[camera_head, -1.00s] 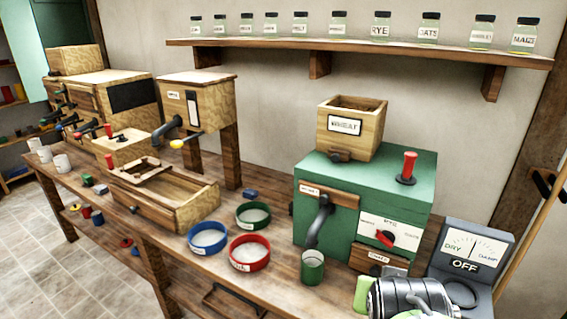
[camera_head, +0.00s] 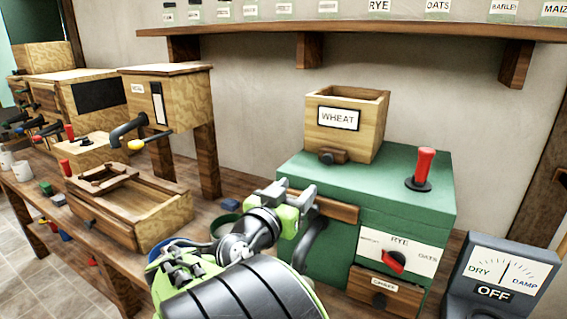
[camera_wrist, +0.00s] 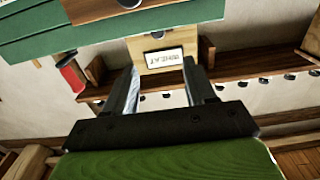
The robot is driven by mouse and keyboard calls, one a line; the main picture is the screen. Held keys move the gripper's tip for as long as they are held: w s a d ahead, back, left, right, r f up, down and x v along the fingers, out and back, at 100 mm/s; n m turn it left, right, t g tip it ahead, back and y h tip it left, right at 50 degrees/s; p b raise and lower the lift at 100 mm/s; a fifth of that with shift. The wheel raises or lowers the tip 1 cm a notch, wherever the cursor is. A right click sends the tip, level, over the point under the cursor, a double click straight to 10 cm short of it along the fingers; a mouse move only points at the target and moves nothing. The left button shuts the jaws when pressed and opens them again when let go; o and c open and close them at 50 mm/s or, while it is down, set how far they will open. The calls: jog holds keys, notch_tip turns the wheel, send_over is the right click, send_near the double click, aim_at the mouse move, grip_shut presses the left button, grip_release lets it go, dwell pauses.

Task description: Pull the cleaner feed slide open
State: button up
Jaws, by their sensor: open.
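The green machine (camera_head: 440,205) carries a wooden WHEAT hopper (camera_head: 372,125). A small wooden slide with a dark knob (camera_head: 327,157) sits at the hopper's foot; I cannot read a cleaner label, so I cannot tell for sure that this is the feed slide. The hopper also shows upside down in the wrist view (camera_wrist: 158,42), between my fingers in the picture. My gripper (camera_head: 291,203) is open and empty, in front of the machine's left part and left of the slide, apart from it. Its two fingers show in the wrist view (camera_wrist: 163,88).
A dark curved lever (camera_head: 312,240), a red-handled lever (camera_head: 425,168) and a red grain selector (camera_head: 393,262) are on the machine. A DRY/DAMP meter (camera_head: 500,275) stands at right. A wooden box with a spout (camera_head: 165,95) and an open tray (camera_head: 135,215) stand left. A shelf (camera_head: 350,32) runs above.

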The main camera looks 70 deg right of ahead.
aim_at(327, 159)
jog(key=d+p, duration=0.1)
jog(key=d, duration=0.4)
jog(key=s+d+p, duration=0.1)
jog(key=d, duration=0.9)
jog(key=shift+s+d+r+p, duration=0.1)
jog(key=shift+s+d+p, duration=0.15)
jog(key=shift+s+p, duration=0.15)
jog(key=shift+c, duration=0.5)
grip_shut()
